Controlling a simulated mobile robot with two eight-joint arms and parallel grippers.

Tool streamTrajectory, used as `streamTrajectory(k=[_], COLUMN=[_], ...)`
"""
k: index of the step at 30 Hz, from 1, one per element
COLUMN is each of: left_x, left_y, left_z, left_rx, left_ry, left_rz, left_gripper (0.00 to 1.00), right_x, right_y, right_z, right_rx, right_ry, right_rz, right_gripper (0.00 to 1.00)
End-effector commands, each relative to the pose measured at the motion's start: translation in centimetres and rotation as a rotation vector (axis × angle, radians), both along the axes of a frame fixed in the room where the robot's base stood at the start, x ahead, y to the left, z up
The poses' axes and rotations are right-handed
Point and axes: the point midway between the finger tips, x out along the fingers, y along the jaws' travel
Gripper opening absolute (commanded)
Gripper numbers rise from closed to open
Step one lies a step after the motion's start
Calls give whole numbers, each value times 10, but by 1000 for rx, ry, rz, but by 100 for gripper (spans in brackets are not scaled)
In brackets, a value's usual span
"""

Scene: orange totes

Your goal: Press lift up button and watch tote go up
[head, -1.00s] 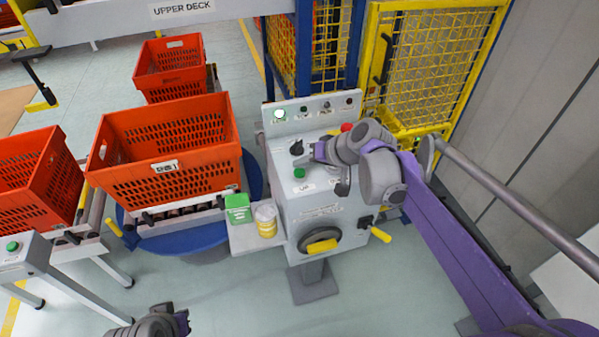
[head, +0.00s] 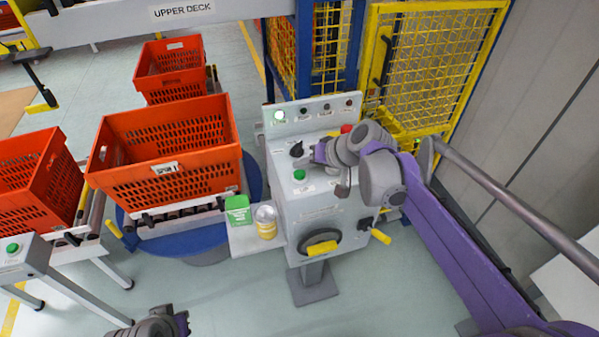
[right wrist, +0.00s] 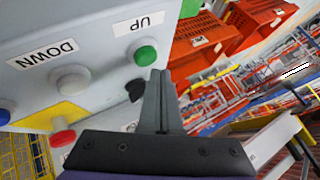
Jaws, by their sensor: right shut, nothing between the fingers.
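The grey control box (head: 318,213) stands right of centre in the head view. Its green button (head: 299,175) also shows in the right wrist view (right wrist: 146,56), beside the label UP (right wrist: 138,24). My right gripper (head: 310,157) is over the panel between this button and a black knob (head: 296,149). Its fingers (right wrist: 158,75) are shut and empty, with the tips close to the green button; I cannot tell if they touch it. An orange tote (head: 165,185) sits on rollers left of the box. My left gripper (head: 183,323) is at the bottom edge, its fingers unclear.
A pale button (right wrist: 70,79) labelled DOWN and a red button (right wrist: 62,137) are nearby on the panel. A green box (head: 237,210) and a yellow tin (head: 265,222) stand on a side shelf. A yellow fence (head: 425,60) is behind.

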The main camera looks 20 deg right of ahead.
Motion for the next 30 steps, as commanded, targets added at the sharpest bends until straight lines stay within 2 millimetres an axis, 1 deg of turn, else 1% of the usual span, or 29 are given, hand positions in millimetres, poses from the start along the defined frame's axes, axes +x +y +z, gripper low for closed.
streamTrajectory(k=[23,30], left_x=[0,-2], left_y=[0,0], left_z=[0,-4], left_rx=[0,0], left_ry=[0,3], left_rz=[0,0], left_gripper=[0,0], right_x=[0,0], right_y=[0,0], right_z=[0,-8], right_rx=[0,0], right_ry=[0,1], right_rz=[0,1], right_gripper=[0,0])
